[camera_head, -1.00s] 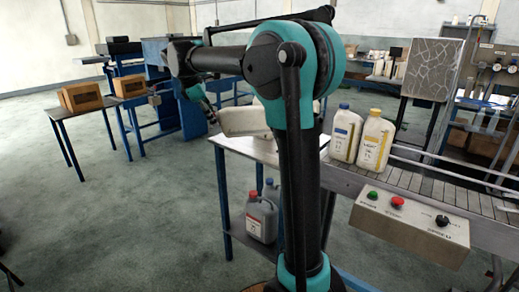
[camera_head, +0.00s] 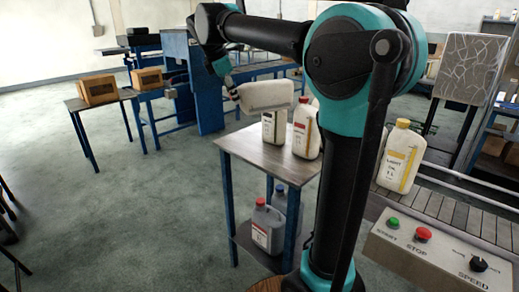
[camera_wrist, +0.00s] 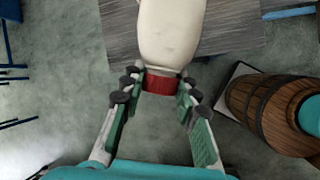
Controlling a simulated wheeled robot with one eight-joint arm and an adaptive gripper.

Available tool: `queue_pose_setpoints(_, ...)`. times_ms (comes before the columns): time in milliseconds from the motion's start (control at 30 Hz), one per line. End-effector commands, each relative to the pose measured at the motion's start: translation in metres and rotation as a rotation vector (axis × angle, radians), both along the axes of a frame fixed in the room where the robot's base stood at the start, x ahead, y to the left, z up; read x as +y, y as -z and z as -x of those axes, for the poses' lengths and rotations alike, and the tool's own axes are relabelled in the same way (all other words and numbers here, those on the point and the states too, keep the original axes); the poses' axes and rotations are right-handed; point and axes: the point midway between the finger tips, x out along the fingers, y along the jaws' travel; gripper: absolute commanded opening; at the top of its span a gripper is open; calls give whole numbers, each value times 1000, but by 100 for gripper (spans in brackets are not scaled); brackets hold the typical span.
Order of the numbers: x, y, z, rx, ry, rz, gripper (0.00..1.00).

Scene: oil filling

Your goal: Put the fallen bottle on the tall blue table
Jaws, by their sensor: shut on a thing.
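My gripper (camera_head: 231,88) is shut on the cap end of a white bottle (camera_head: 266,95). The bottle lies about level, with its body pointing right in the head view. In the wrist view my gripper (camera_wrist: 160,92) closes on the bottle's red cap (camera_wrist: 162,82), and the white body (camera_wrist: 172,32) extends away. The blue-legged table (camera_head: 243,148) with a grey top is below the held bottle. Two white bottles, one partly hidden (camera_head: 273,127) and one with a red cap (camera_head: 304,135), stand upright on it. Whether the held bottle touches them cannot be told.
Grey jugs (camera_head: 267,225) stand on the table's lower shelf. A wooden barrel (camera_wrist: 262,108) shows in the wrist view. The table's front left top is clear.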

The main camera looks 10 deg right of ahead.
Motion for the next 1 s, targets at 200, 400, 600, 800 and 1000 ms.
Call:
queue_pose_setpoints(200, 0, 49, 0, 0, 0, 0, 1)
queue_pose_setpoints(400, 0, 98, 0, 0, 0, 0, 1)
queue_pose_setpoints(600, 0, 139, 0, 0, 0, 0, 1)
queue_pose_setpoints(800, 0, 154, 0, 0, 1, 0, 1)
queue_pose_setpoints(1000, 0, 174, 0, 0, 1, 0, 1)
